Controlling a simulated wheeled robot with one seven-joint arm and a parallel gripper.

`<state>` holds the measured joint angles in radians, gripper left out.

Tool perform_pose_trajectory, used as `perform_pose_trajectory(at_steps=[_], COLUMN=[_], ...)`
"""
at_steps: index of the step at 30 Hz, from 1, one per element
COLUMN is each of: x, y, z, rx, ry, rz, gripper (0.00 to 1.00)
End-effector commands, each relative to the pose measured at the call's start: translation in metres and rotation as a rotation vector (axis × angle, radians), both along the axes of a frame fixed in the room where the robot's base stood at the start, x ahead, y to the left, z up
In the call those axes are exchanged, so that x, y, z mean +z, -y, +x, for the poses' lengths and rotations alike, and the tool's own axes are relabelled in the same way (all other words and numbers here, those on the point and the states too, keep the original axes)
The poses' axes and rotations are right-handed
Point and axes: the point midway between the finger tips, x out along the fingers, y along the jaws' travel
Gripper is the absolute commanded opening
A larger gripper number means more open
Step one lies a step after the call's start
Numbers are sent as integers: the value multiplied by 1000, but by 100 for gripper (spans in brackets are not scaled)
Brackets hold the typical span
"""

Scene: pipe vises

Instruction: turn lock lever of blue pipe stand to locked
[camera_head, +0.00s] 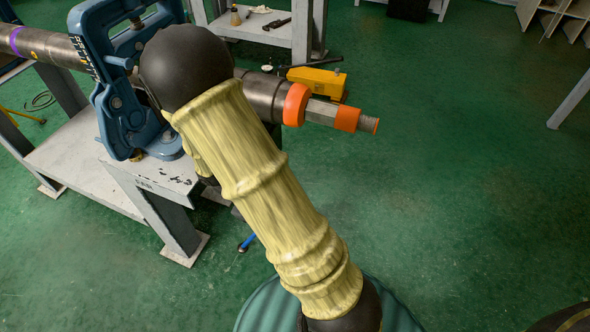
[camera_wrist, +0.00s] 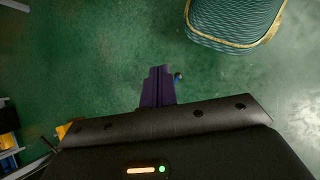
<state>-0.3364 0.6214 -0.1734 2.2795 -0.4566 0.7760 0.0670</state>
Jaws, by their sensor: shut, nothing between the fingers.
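The blue pipe stand (camera_head: 120,112) stands on a grey-white bench at the upper left of the head view, around a dark pipe (camera_head: 262,97). My arm covers its right side. I cannot make out its lock lever for certain. My gripper (camera_wrist: 158,74) shows in the wrist view as two dark purple fingers closed together with nothing between them, over green floor. A small bluish piece (camera_wrist: 178,76) shows just right of the fingers; I cannot tell what it is. My gripper is hidden behind my arm in the head view.
The pipe ends in an orange collar (camera_head: 296,104) and a threaded tip at right. The bench (camera_head: 150,190) has a leg at its front corner. A yellow tool (camera_head: 318,82) lies beyond the pipe. Open green floor (camera_head: 450,180) spreads to the right.

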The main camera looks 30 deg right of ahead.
Motion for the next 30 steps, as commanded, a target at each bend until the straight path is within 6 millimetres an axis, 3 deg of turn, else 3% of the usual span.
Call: perform_pose_trajectory(at_steps=[9,18,30], x=[57,107,113], y=[-21,-25,-25], z=[-2,-2,-2], rx=[-265,-438,-458], ry=[365,680,720], rz=[292,439,454], gripper=[0,0,0])
